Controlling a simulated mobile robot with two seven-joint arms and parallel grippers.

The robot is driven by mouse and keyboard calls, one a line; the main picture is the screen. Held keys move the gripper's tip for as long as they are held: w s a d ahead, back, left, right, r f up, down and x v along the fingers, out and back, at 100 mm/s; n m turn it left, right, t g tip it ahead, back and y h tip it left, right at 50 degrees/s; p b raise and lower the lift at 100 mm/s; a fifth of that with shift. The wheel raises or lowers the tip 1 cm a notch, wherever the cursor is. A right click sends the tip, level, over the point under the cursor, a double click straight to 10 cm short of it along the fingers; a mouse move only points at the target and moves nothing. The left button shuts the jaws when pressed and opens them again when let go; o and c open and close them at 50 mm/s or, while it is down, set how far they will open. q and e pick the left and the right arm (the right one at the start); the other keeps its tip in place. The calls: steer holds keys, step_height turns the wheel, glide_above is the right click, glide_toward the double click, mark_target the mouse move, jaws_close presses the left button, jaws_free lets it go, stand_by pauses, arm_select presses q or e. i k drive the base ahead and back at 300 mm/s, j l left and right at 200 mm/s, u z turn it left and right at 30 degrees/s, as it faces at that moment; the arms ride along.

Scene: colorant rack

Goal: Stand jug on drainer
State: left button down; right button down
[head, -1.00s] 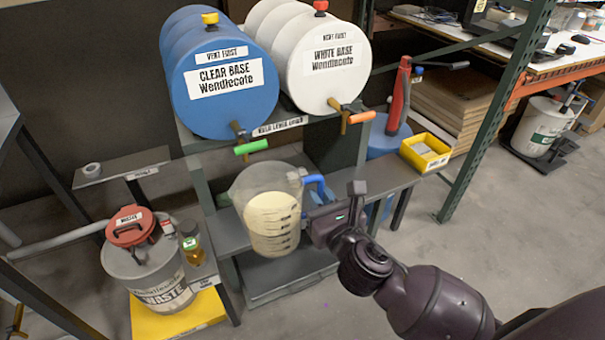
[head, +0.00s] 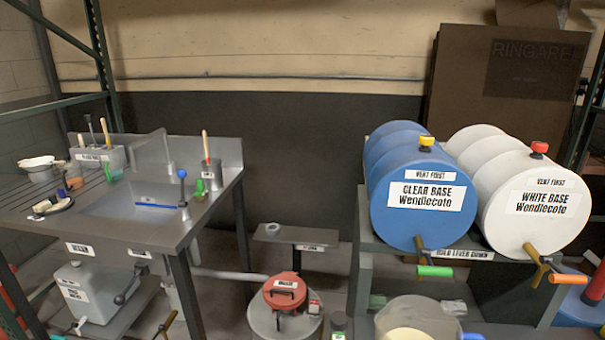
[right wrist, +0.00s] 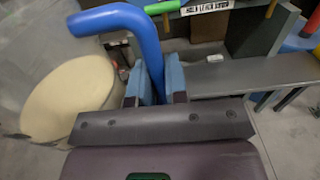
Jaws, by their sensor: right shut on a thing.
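The jug (head: 415,312), clear with cream-coloured contents, shows only its top at the bottom edge of the head view. In the right wrist view the jug (right wrist: 28,62) is at the left, with its blue handle (right wrist: 148,48) rising between my fingers. My right gripper (right wrist: 153,86) is shut on that handle. The ribbed drainer (head: 88,203) is the surface left of the sink basin in the head view, far to the left of the jug. My left gripper is not in view.
The sink (head: 125,207) has a tap with a blue knob. A red-lidded waste bin (head: 285,291) and a small shelf (head: 296,236) stand between sink and drums.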

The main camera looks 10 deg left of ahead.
mark_target(28, 208)
steer(key=i+j+u, duration=0.1)
steer(key=j, duration=0.5)
steer(key=i+j+u, duration=0.15)
steer(key=j, duration=0.45)
steer(key=j+u, duration=0.1)
steer(key=j, duration=0.5)
steer(key=i+j+u, duration=0.1)
steer(key=j, duration=0.45)
steer(key=i+j+u, duration=0.1)
steer(key=i+j, duration=0.2)
steer(key=j, duration=0.25)
steer(key=i+j+u, duration=0.15)
steer(key=j, duration=0.4)
steer(key=i+j+u, duration=0.1)
steer(key=i+j, duration=0.15)
steer(key=j, duration=0.3)
steer(key=i+j+u, duration=0.1)
steer(key=j, duration=0.4)
steer(key=i, duration=0.1)
